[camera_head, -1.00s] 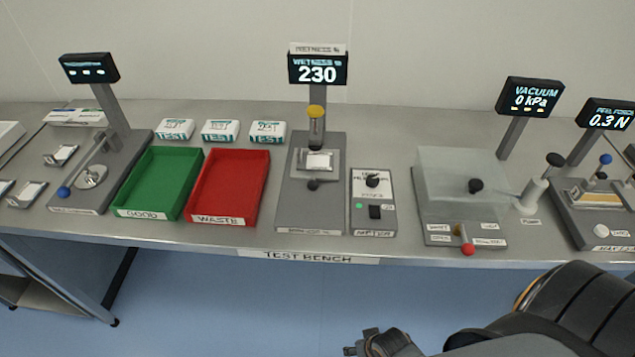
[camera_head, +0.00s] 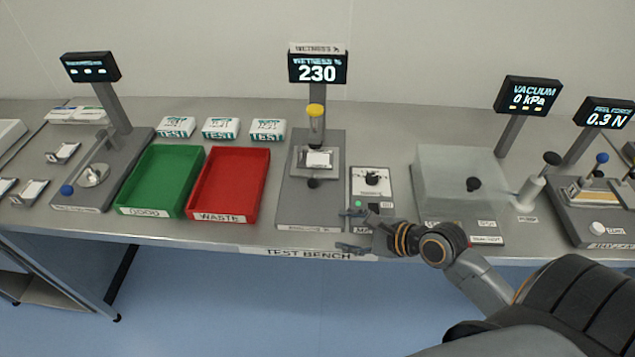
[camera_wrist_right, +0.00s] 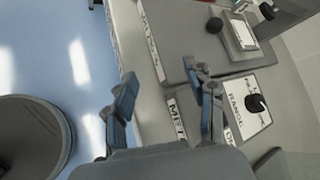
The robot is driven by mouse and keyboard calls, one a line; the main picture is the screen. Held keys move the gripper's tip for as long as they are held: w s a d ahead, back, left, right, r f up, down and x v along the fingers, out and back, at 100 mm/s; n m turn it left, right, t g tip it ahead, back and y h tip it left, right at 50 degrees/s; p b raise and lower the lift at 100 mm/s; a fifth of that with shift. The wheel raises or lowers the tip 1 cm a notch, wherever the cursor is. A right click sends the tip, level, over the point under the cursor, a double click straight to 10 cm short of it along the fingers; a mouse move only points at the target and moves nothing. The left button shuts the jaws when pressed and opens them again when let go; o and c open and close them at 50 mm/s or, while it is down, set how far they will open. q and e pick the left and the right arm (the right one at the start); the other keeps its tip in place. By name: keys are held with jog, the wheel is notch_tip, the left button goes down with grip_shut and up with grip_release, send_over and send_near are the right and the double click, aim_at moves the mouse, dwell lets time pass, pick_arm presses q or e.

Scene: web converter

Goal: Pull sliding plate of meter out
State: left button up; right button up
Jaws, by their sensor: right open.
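The wetness meter (camera_head: 297,210) stands mid-bench, its screen (camera_head: 317,68) reading 230. Its sliding plate (camera_head: 301,164) carries a white sample (camera_head: 318,159) beneath the yellow-topped plunger (camera_head: 316,112). A dark round knob (camera_head: 313,183) is at the plate's front. In the right wrist view the knob (camera_wrist_right: 214,25) and white sample (camera_wrist_right: 241,33) show at the top. My right gripper (camera_head: 342,232) is open and empty over the bench's front edge, to the right of and nearer than the knob, apart from it. Its spread fingers also show in the wrist view (camera_wrist_right: 160,95). My left gripper is out of view.
A control box (camera_head: 360,190) with a dial stands right of the meter, partly hidden by my right gripper. The red waste tray (camera_head: 262,180) and green tray (camera_head: 127,190) are at left. A clear vacuum chamber (camera_head: 440,170) is at right.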

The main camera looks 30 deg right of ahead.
aim_at(317, 184)
jog(key=w+d+r+m, duration=0.1)
jog(key=m, duration=0.1)
jog(key=w+d+r+m+t, duration=0.1)
jog(key=d+r+m, duration=0.1)
jog(key=w+d+r+m+t, duration=0.1)
jog(key=w+d+m, duration=0.1)
jog(key=m, duration=0.1)
jog(key=shift+r, duration=0.15)
jog(key=shift+w, duration=0.15)
jog(key=p+x, duration=0.1)
jog(key=x, duration=1.2)
jog(key=shift+w+r, duration=0.1)
jog(key=shift+w, duration=0.2)
jog(key=shift+s, duration=0.1)
grip_shut()
